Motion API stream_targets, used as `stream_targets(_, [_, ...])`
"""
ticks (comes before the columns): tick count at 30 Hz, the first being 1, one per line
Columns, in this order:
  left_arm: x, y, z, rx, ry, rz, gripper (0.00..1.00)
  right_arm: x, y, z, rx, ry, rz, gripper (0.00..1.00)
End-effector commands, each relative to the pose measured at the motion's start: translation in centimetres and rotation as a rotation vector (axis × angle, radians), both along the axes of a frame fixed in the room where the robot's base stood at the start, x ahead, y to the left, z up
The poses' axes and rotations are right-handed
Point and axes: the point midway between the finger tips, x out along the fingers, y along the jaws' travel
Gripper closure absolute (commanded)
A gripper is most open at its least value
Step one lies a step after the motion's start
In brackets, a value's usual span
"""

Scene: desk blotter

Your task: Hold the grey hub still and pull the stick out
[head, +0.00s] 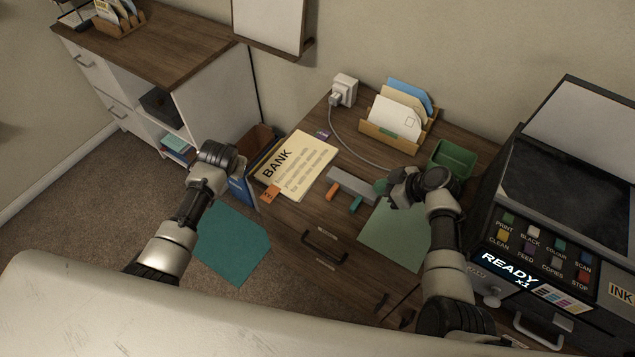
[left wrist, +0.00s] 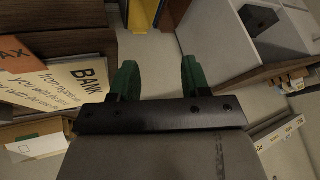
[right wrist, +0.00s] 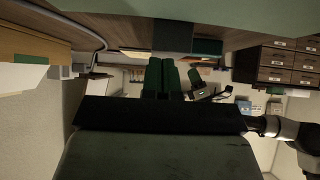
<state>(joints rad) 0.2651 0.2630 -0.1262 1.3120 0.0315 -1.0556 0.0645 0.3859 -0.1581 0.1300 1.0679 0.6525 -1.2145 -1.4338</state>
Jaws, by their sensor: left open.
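The grey hub (head: 352,186) lies on the brown desk, a long bar with an orange stick (head: 334,191) and a teal stick (head: 356,204) at its front side. My right gripper (head: 381,187) is just right of the hub; whether it touches the hub is unclear. In the right wrist view its green fingers (right wrist: 162,77) are together with nothing seen between them. My left gripper (head: 218,156) is left of the desk, away from the hub. In the left wrist view its green fingers (left wrist: 159,80) are wide apart and empty. The hub is not made out in either wrist view.
A BANK paper (head: 300,165) lies left of the hub, and a pale green sheet (head: 395,235) is in front. A letter rack (head: 384,139), a green tray (head: 452,160) and a charger with cable (head: 344,90) are behind. The printer (head: 565,190) bounds the right.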

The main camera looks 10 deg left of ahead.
Motion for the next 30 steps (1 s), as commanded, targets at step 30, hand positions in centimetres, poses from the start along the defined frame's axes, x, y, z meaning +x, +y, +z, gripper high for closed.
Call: stream_targets(30, [-5.6, -25.6, 3.9, -0.195, 0.164, -0.382, 0.53, -0.6, 0.0, -0.9, -0.007, 0.017, 0.003, 1.0])
